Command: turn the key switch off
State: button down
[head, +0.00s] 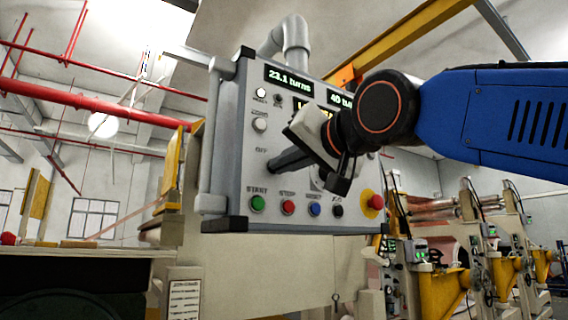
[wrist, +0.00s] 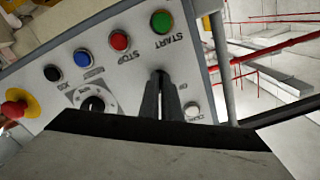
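A grey control panel (head: 231,185) fills the middle of the head view. It also shows in the wrist view (wrist: 70,70). My gripper (head: 272,167) reaches the panel's left side, just below an OFF label, above the START button. In the wrist view its two dark fingers (wrist: 163,78) stand close together with a narrow gap, tips at the panel face near the OFF label. The key switch is not visible; the fingers cover that spot. I cannot tell whether they hold a key or only stand around it.
A green START (head: 257,203), red STOP (head: 288,207), blue (head: 314,209) and black button line the panel's bottom. A red emergency stop (head: 375,202) sits at right. A black rotary knob (wrist: 93,104) and a white button (head: 260,125) are nearby. A grey handle (head: 211,150) runs down the left edge.

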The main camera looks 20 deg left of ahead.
jog(key=shift+n, duration=0.3)
jog(key=n, duration=1.1)
jog(key=shift+w+d, duration=0.15)
jog(key=shift+n, duration=0.3)
dwell(0.5)
jog(key=c, duration=2)
grip_release()
jog(key=v, duration=1.7)
jog(key=shift+d, duration=0.1)
